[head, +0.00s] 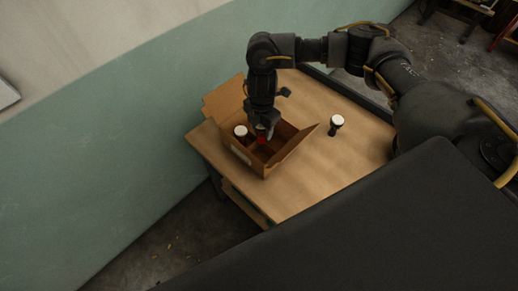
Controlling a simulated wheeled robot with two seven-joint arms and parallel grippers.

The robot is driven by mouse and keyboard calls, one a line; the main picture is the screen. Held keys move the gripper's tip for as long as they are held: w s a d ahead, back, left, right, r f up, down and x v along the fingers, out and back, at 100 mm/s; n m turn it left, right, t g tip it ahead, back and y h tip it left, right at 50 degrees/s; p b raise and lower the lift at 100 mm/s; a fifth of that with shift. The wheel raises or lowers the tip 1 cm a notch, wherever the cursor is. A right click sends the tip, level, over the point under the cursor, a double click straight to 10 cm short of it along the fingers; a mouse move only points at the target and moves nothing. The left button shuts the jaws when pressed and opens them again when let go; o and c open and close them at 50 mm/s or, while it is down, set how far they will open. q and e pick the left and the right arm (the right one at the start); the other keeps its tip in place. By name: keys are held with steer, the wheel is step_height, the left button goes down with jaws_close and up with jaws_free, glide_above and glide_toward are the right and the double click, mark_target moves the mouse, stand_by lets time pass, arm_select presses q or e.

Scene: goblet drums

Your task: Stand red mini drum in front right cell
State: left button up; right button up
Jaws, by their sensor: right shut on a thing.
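An open cardboard box (243,153) with its flaps spread stands near the left end of the wooden table. Inside it are divided cells. A drum with a white top (241,131) stands in a cell at the left of the box. My right gripper (263,135) reaches down into the box from above and is shut on the red mini drum (262,140). Only a small red part of that drum shows below the fingers; the rest is hidden, and I cannot tell whether it touches the cell floor. My left gripper is not in view.
A dark drum with a white top (337,122) stands on the wooden table (310,180) to the right of the box. The table surface around it is clear. A green and white wall (120,120) runs along the left.

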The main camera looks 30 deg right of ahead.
mark_target(261, 138)
step_height(261, 138, down, 4)
steer(key=shift+w+f+b, duration=0.1)
steer(key=shift+w+b, duration=0.05)
steer(key=shift+b, duration=0.9)
steer(key=shift+f+b, duration=0.45)
steer(key=shift+f, duration=0.05)
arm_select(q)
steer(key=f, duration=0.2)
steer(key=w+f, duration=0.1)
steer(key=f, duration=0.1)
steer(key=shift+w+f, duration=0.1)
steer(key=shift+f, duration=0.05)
arm_select(e)
steer(key=shift+f, duration=0.1)
steer(key=f, duration=0.4)
steer(key=f+b, duration=0.1)
steer(key=f, duration=0.4)
steer(key=shift+s, duration=0.2)
steer(key=shift+w+f, duration=0.15)
steer(key=shift+f, duration=0.25)
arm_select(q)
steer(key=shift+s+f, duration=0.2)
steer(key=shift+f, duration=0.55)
